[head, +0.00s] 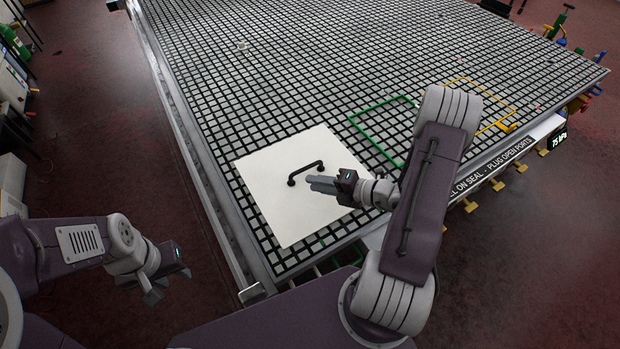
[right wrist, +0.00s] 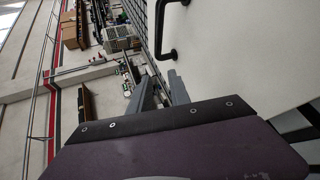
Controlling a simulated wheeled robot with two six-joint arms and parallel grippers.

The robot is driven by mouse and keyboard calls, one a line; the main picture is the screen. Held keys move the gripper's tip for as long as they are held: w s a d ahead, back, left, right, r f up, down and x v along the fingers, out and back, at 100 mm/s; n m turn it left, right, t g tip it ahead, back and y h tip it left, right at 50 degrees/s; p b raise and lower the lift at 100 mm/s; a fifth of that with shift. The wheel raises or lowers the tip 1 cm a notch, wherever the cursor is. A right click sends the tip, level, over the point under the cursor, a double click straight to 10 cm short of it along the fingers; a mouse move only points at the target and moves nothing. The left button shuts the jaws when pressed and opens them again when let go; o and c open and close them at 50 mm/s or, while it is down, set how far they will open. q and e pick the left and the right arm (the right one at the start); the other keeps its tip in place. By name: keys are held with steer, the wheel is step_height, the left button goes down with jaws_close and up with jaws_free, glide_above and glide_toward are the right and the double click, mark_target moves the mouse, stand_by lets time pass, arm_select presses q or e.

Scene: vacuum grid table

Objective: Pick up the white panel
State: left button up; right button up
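The white panel (head: 268,205) is a flat square lying on the near corner of the black-and-grey grid table (head: 300,70). A black bar handle (head: 305,170) stands up from its middle. My right gripper (head: 315,183) is over the panel, just to the near right of the handle, and holds nothing. In the right wrist view the two grey fingers (right wrist: 160,92) are apart, with the handle (right wrist: 167,38) beyond them and the panel (right wrist: 245,50) at the right. My left gripper (head: 143,290) hangs empty off the table's left side, its fingers apart.
A green square outline (head: 383,125) and a yellow one (head: 480,105) lie on the grid right of the panel. A small pale item (head: 242,46) lies on the far left grid. Yellow levers (head: 495,184) line the table's near right edge. The left and middle grid is mostly clear.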

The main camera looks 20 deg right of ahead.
mark_target(306, 167)
steer(key=d+m, duration=0.1)
steer(key=d+m+t+h, duration=0.1)
steer(key=d+f+m, duration=0.1)
steer(key=shift+w+d+m+h, duration=0.3)
steer(key=shift+w, duration=0.1)
steer(key=shift+d+r+m+t+h, duration=0.1)
steer(key=shift+d+m+t+h, duration=0.15)
steer(key=shift+m+t+h, duration=0.25)
steer(key=shift+w+a, duration=0.2)
steer(key=x, duration=0.3)
steer(key=shift+w+f, duration=0.2)
steer(key=shift+w, duration=0.2)
steer(key=shift+w+a, duration=0.1)
steer(key=shift+w, duration=0.05)
steer(key=p+x, duration=0.1)
steer(key=x, duration=0.3)
steer(key=shift+a+r, duration=0.15)
steer(key=shift+a, duration=0.05)
steer(key=shift+w, duration=0.45)
steer(key=shift+s, duration=0.15)
jaws_close()
